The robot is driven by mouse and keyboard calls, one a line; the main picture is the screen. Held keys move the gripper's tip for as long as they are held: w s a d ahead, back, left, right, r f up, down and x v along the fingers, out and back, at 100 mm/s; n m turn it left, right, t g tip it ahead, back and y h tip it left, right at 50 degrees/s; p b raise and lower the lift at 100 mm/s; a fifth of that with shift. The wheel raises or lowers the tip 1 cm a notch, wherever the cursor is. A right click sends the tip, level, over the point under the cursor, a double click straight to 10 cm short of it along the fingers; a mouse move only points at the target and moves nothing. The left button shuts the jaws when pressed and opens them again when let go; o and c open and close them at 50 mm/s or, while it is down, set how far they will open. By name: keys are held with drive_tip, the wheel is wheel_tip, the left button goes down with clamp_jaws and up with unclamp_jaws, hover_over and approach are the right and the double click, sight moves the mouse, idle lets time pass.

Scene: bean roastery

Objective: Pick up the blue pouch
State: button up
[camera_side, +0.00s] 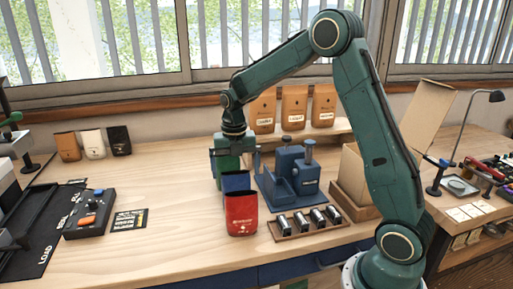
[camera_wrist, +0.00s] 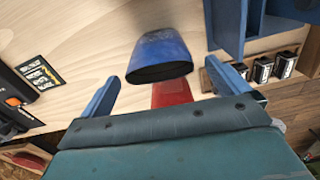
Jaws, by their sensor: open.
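The blue pouch (camera_side: 236,182) stands upright on the wooden bench in the side view, partly hidden behind the red pouch (camera_side: 242,214). In the wrist view the blue pouch (camera_wrist: 160,55) lies ahead of the space between my fingers, with its dark open top facing the camera. The red pouch (camera_wrist: 172,92) shows just below it there, partly covered by my gripper body. My gripper (camera_wrist: 172,92) is open and empty, one finger on each side.
A blue press-like fixture (camera_side: 292,175) stands close right of the pouches. A wooden rack with several dark blocks (camera_side: 306,222) lies at front right. A control box (camera_side: 90,213) and a dark card (camera_side: 129,219) lie left. The bench between card and pouches is clear.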

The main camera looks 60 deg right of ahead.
sight(236, 179)
drive_tip(key=shift+f, duration=0.1)
drive_tip(key=shift+w+f, duration=0.1)
drive_tip(key=shift+f, duration=2.45)
drive_tip(key=c, duration=1.1)
drive_tip(key=shift+c, duration=0.2)
drive_tip(key=shift+r, duration=0.15)
wheel_tip(236, 179, up, 20)
drive_tip(key=shift+f, duration=0.1)
